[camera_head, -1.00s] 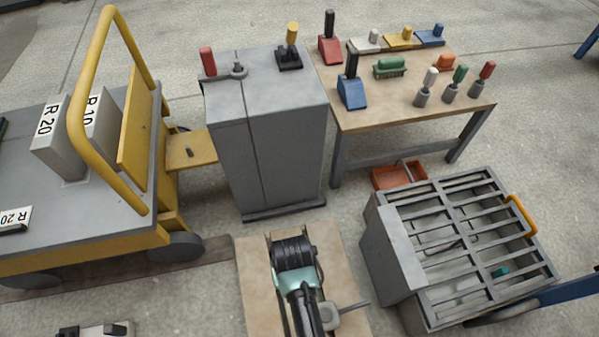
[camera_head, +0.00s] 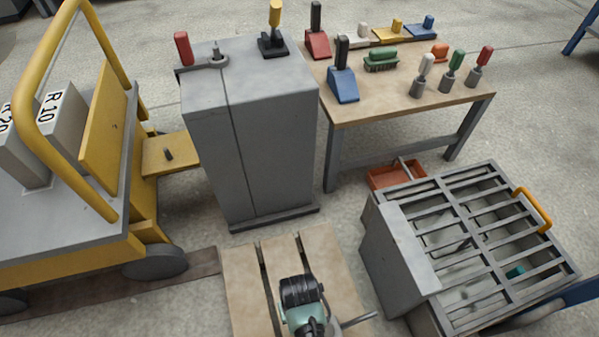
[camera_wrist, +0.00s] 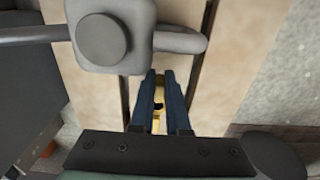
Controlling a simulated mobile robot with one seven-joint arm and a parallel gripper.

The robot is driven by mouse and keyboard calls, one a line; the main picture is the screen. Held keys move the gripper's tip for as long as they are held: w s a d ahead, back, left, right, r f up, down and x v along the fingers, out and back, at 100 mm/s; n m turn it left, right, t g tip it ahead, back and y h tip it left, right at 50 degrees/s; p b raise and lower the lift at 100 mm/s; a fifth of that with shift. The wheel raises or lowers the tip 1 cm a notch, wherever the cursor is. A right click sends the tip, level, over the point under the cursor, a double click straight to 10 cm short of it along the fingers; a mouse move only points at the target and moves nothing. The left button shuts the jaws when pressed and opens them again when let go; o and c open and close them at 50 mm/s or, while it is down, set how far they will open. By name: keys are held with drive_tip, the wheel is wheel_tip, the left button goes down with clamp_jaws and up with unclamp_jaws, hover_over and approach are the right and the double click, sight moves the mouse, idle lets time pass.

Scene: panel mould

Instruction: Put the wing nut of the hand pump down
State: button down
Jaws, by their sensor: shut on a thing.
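In the wrist view my gripper (camera_wrist: 160,77) has its two dark blue fingers close together, shut on a small brass-yellow piece, the wing nut (camera_wrist: 158,118). Most of the nut is hidden between the fingers. Just beyond the fingertips is a grey block with a round knob and a side bar (camera_wrist: 112,38), which looks like part of the hand pump. The fingers point at a pale wooden board with dark slots (camera_wrist: 240,60). In the head view my arm hides the fingers and the nut; the end of a grey bar (camera_head: 358,320) shows beside it.
A grey cabinet (camera_head: 255,150) stands behind the board (camera_head: 245,310). A yellow cart (camera_head: 90,240) is at left, a slatted grey crate (camera_head: 395,250) at right. A workbench (camera_head: 400,95) with tools is behind, with an orange tray (camera_head: 385,180) on the floor. The board's far part is bare.

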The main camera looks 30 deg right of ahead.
drive_tip(key=shift+f+b, duration=0.7)
drive_tip(key=shift+f, duration=0.55)
drive_tip(key=shift+f, duration=0.1)
drive_tip(key=shift+f, duration=0.1)
drive_tip(key=c, duration=0.9)
unclamp_jaws()
wheel_tip(320, 180, up, 12)
drive_tip(key=p, duration=0.8)
drive_tip(key=shift+r+p, duration=0.2)
drive_tip(key=shift+p, duration=0.1)
